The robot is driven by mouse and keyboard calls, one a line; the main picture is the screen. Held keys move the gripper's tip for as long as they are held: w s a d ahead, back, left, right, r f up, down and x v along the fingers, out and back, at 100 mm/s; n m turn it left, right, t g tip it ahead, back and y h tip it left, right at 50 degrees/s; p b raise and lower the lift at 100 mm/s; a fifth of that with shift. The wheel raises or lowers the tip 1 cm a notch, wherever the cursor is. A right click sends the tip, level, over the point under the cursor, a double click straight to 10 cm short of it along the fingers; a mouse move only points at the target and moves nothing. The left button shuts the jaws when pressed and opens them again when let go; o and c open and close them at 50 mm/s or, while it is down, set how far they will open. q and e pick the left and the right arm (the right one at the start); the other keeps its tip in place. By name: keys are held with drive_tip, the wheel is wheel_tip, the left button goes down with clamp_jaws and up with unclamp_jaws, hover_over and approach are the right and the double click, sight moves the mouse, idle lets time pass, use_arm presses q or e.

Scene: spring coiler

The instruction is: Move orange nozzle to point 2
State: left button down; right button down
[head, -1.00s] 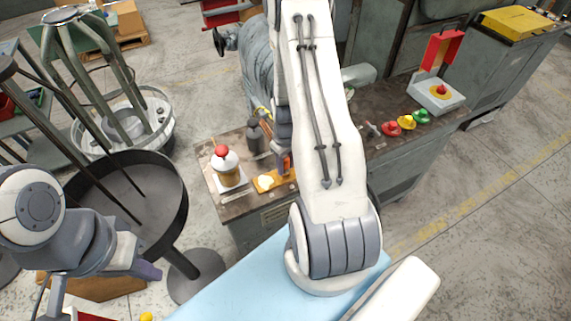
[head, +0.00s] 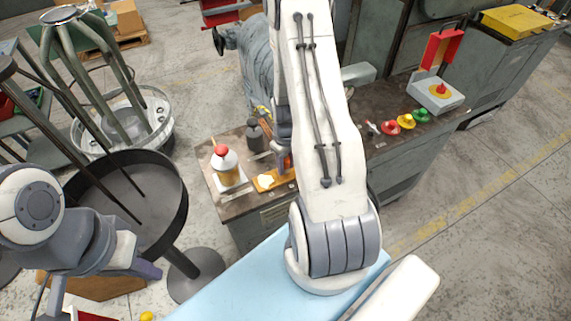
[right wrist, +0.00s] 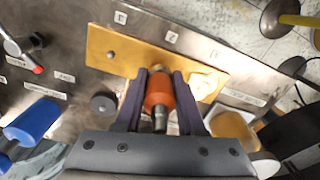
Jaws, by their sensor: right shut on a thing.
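The orange nozzle (right wrist: 160,93) stands between the two dark fingers of my right gripper (right wrist: 159,88), which are shut on it. A dark metal tip shows at its near end. The nozzle is over the edge of a yellow-orange plate (right wrist: 120,55); I cannot tell whether it touches it. In the head view my right arm hides most of this gripper, and only a sliver of the nozzle (head: 287,162) shows. Small labels (right wrist: 171,37) lie along the bench edge beyond the plate; I cannot read them surely. My left gripper (head: 149,270) is at the lower left, away from the bench; its opening is unclear.
Red, yellow and green buttons (head: 405,121) and a red-topped box (head: 438,92) sit further right on the bench. A round dark tray (head: 140,190) stands at left.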

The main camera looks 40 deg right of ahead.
drive_tip(key=shift+f+b, duration=0.4)
drive_tip(key=shift+f, duration=0.15)
idle(0.4)
drive_tip(key=shift+c, duration=2.2)
unclamp_jaws()
wheel_tip(320, 180, up, 10)
drive_tip(key=shift+r+b, duration=0.15)
drive_tip(key=shift+b, duration=0.25)
wheel_tip(320, 180, up, 13)
drive_tip(key=p, duration=1.1)
drive_tip(key=shift+p, duration=0.35)
